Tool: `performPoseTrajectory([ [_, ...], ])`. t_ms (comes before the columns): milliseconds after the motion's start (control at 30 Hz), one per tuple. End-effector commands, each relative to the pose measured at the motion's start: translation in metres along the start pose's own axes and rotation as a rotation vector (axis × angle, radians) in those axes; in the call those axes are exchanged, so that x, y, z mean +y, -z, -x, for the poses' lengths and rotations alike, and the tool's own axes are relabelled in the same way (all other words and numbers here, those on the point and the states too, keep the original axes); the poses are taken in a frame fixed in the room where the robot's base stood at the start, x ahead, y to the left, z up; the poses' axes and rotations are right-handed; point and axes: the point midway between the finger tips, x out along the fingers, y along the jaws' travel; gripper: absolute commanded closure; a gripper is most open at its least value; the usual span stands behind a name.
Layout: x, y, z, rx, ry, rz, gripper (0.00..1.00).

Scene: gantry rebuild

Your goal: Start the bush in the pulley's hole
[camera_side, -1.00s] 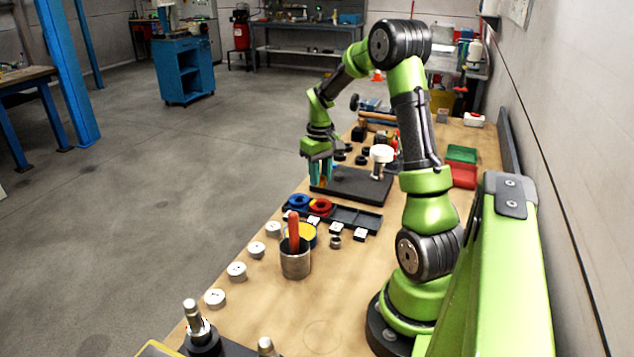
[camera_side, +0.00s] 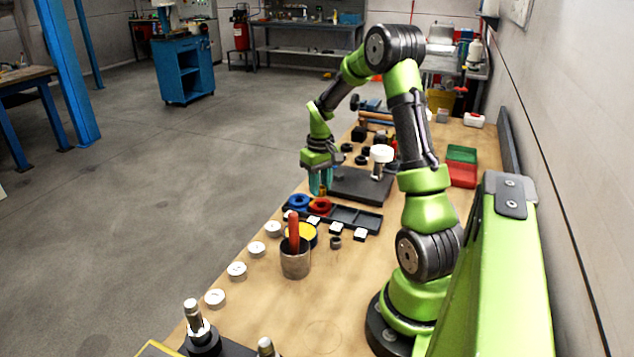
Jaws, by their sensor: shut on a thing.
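My gripper (camera_side: 320,187) has teal fingers pointing down, just above and behind the red ring at the left end of the black tray. A small brass-coloured piece, seemingly the bush (camera_side: 323,190), shows between the fingertips, which are shut on it. The fingers hide most of it. A blue ring (camera_side: 298,202) and a red ring (camera_side: 320,206) lie side by side in the tray. A white disc (camera_side: 382,153) sits on a post on the dark plate, right of the gripper. I cannot tell for sure which round part is the pulley, and no hole is clear.
The dark plate (camera_side: 352,187) lies just right of the gripper. The black tray (camera_side: 359,219) is in front of it. A metal cup (camera_side: 295,263) with a red handle stands nearer. Several white round parts line the bench's left edge. The bench middle (camera_side: 330,290) is clear.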

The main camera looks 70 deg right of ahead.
Motion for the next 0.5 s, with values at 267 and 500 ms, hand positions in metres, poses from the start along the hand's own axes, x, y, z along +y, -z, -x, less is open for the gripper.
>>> performPoseTrajectory([
  [267, 0.000, 0.000, -0.009, 0.000, 0.000, 0.000, 1.00],
  [500, 0.000, 0.000, -0.016, -0.001, 0.001, -0.001, 1.00],
])
